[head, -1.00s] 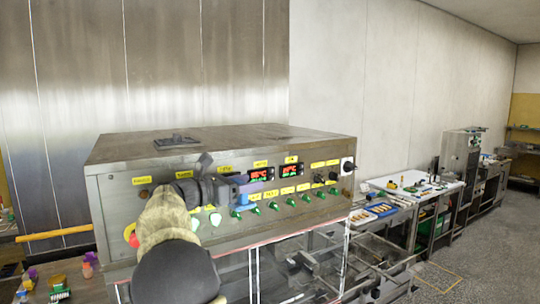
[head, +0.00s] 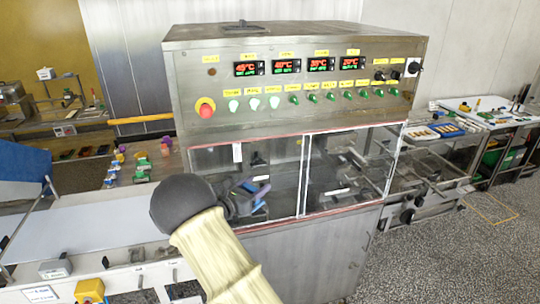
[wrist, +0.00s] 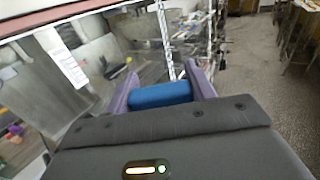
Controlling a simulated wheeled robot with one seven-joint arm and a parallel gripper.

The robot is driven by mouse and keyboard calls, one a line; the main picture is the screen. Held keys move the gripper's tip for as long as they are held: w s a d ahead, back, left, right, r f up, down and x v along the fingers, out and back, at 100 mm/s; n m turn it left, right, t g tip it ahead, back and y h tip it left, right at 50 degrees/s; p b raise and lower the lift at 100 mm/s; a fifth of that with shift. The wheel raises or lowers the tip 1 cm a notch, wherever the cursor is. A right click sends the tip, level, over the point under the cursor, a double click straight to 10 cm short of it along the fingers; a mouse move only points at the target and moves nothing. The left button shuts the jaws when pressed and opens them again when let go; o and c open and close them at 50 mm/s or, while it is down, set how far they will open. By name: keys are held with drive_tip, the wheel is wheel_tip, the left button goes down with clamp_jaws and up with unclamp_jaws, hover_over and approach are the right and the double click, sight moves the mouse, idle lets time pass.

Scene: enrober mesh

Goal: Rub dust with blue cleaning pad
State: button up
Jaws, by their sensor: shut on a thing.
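The blue cleaning pad (wrist: 160,95) is held between the two purple fingers of my gripper (wrist: 161,90) in the wrist view. My gripper is shut on it. In the head view my gripper (head: 258,193) is in front of the lower clear window (head: 280,160) of the steel machine (head: 290,60). I cannot tell whether the pad touches the window; it looks apart in the wrist view. No dust can be made out clearly in either view.
A row of displays, buttons and a red knob (head: 205,107) sits on the machine's panel above my gripper. A white conveyor belt (head: 90,235) lies on the left. A table with trays (head: 440,130) stands at the right. Speckled floor (head: 430,260) is open at the lower right.

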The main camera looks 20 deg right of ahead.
drive_tip(key=s+a+f+n+t+y, duration=0.2)
drive_tip(key=s+f+n+t+y, duration=0.1)
drive_tip(key=f, duration=0.7)
drive_tip(key=s+a+f+n+t+y+b, duration=0.1)
drive_tip(key=s+a+f+n+t+y, duration=0.2)
drive_tip(key=f, duration=0.8)
drive_tip(key=s+a+f+n+t+y+b, duration=0.1)
drive_tip(key=s+a+f+n+t+y, duration=0.2)
drive_tip(key=s+f+n+y, duration=0.3)
drive_tip(key=s+f+y, duration=0.3)
drive_tip(key=s+f, duration=0.1)
drive_tip(key=f, duration=0.1)
drive_tip(key=shift+s+a+t+y, duration=0.2)
drive_tip(key=shift+s+t+y, duration=0.1)
drive_tip(key=shift+y, duration=0.1)
